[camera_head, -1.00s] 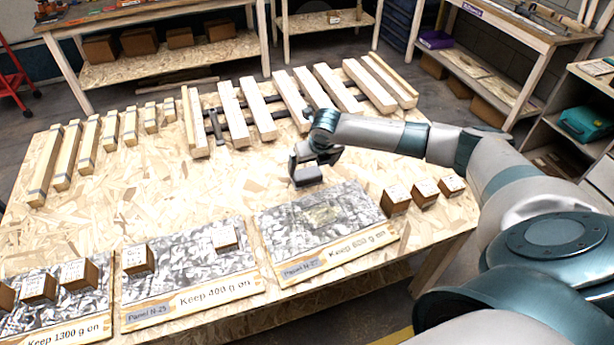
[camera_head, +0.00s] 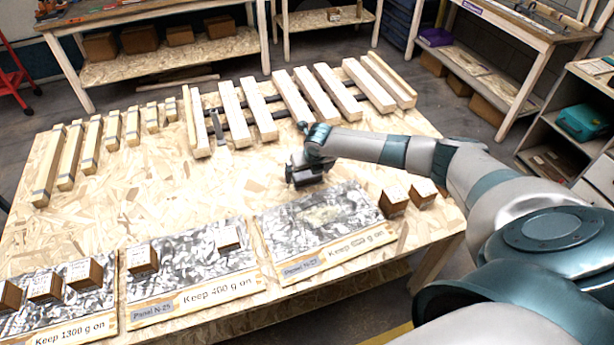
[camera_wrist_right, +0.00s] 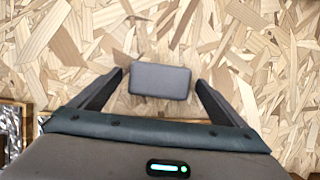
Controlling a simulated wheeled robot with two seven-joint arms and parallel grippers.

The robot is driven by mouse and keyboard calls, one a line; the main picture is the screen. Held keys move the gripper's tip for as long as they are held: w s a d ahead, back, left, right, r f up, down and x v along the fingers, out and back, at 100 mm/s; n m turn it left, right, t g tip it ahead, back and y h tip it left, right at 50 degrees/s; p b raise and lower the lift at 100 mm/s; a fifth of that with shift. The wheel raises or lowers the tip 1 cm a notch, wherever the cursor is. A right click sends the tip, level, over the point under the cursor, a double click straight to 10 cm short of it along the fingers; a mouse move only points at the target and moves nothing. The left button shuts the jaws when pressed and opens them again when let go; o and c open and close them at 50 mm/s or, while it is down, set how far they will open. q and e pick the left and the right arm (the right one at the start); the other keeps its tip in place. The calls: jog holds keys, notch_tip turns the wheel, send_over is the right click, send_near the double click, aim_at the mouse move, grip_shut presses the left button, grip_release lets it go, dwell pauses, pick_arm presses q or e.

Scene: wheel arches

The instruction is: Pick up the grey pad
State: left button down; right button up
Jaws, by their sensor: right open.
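The grey pad (camera_wrist_right: 160,80) is a small dark-grey rounded rectangle in the right wrist view, lying on the flake-board table. My right gripper (camera_wrist_right: 159,82) is open, with one finger on each side of the pad and a visible gap on both sides. I see no contact. In the head view, my right gripper (camera_head: 306,175) points down at the table just behind the right-hand metal panel, and the pad cannot be told apart from it there. My left gripper is not in view.
Grey patterned panels (camera_head: 300,225) with "Keep" weight labels line the front edge, some carrying small brown boxes (camera_head: 142,259). More boxes (camera_head: 395,200) stand right of the gripper. Wooden bars (camera_head: 262,110) lie along the back. The table's middle left is clear.

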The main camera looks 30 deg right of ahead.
aim_at(308, 174)
jog(key=shift+c, duration=0.3)
jog(key=c, duration=1.1)
jog(key=shift+r, duration=0.15)
jog(key=shift+w+r+b, duration=0.1)
jog(key=shift+r+b, duration=0.35)
jog(key=shift+r, duration=0.2)
notch_tip(308, 174, up, 2)
jog(key=shift+r+b, duration=0.25)
jog(key=shift+b, duration=0.4)
jog(key=s+d+r+b, duration=0.3)
jog(key=s+d+r, duration=0.2)
jog(key=d, duration=0.5)
notch_tip(308, 174, up, 2)
jog(key=shift+d+b, duration=0.25)
jog(key=shift+b, duration=0.15)
